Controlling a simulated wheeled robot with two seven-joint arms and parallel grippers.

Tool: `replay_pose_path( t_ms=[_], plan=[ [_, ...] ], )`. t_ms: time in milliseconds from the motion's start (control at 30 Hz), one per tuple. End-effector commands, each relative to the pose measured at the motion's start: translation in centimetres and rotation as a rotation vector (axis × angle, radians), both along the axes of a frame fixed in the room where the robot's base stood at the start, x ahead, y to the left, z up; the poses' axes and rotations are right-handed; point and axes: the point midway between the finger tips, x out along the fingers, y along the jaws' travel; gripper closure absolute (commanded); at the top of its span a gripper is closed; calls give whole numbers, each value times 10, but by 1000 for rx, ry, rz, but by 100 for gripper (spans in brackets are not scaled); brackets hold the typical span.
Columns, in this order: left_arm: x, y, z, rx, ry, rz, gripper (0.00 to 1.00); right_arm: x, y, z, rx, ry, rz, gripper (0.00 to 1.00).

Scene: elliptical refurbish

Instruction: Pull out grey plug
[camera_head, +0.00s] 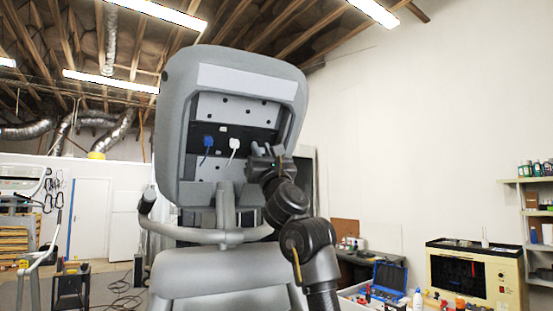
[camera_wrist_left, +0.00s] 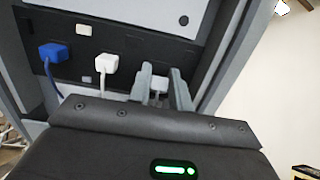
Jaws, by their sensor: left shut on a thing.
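The grey plug (camera_wrist_left: 158,84) sits at the right of the dark socket strip on the back of the machine's console. In the head view it is hidden by my gripper. My left gripper (camera_head: 257,149) is at the right part of that strip. In the left wrist view its two fingers (camera_wrist_left: 161,76) are on either side of the grey plug and shut on it. I cannot tell whether the plug is still fully seated. A white plug (camera_head: 234,143) and a blue plug (camera_head: 208,142), each with a cord, are in the strip to the left. My right gripper is not in view.
The console's grey housing rim (camera_head: 177,130) surrounds the recessed panel, with its right wall close to my gripper. A grey handlebar (camera_head: 200,236) and a padded body (camera_head: 222,270) are below. A workbench with a blue toolbox (camera_head: 388,277) stands at the lower right.

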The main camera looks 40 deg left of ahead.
Motion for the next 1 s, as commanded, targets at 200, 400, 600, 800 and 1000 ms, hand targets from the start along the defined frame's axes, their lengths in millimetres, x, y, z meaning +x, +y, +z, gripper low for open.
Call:
replay_pose_path(
  t_ms=[200, 400, 600, 800, 1000],
  plan=[
    [-1, 1, -2, -2, 4, 3, 100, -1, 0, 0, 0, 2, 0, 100],
    [0, 1, -1, -2, 3, 2, 58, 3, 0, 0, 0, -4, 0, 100],
    [0, 1, -1, -1, 2, 1, 58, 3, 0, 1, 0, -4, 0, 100],
    [-2, -6, -11, -1, 1, -1, 58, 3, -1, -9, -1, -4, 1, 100],
    [-12, -31, -41, -1, 0, -2, 58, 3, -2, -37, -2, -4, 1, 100]
  ],
)
